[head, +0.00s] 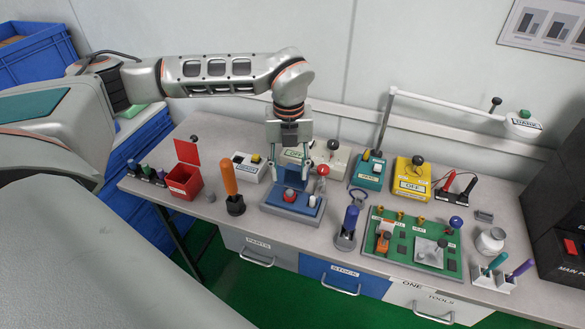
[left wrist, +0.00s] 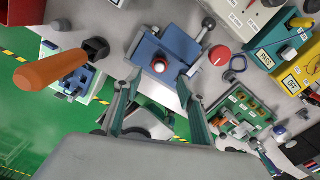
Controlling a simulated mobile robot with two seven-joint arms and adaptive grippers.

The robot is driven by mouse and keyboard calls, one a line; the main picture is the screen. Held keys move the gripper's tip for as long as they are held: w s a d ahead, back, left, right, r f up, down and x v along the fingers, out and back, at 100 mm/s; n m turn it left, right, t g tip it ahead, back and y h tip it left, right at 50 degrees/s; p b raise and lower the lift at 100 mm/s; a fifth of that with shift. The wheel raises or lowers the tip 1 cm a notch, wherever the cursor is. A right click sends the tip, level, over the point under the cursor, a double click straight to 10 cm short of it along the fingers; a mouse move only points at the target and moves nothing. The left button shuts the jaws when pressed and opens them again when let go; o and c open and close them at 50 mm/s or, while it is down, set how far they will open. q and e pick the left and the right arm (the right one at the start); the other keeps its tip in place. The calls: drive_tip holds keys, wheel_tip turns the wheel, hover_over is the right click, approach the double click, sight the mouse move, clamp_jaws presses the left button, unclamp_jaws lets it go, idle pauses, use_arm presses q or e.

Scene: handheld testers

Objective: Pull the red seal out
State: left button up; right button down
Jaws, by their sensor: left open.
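A blue tester (head: 286,205) on a grey base stands in the middle of the bench. A small red round piece with a pale collar (head: 290,195) sits on its front; it also shows in the left wrist view (left wrist: 160,65). A second red round cap (head: 323,170) stands just behind and to the right, also in the left wrist view (left wrist: 220,55). I cannot tell for certain which is the seal. My left gripper (head: 289,165) points down above the blue tester, open and empty. In the left wrist view its fingertips (left wrist: 159,82) are either side of the line to the collared red piece.
An orange-handled tool (head: 230,180) stands upright close left, with an open red box (head: 185,181) beyond. A blue-handled tool (head: 350,218) and a green circuit board (head: 400,250) are to the right. Teal (head: 367,172) and yellow (head: 411,180) testers stand behind.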

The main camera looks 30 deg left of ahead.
sight(290, 191)
use_arm(q)
wheel_tip(290, 191, down, 8)
drive_tip(key=shift+r, duration=0.25)
drive_tip(key=shift+d, duration=0.1)
drive_tip(key=shift+r, duration=0.1)
clamp_jaws()
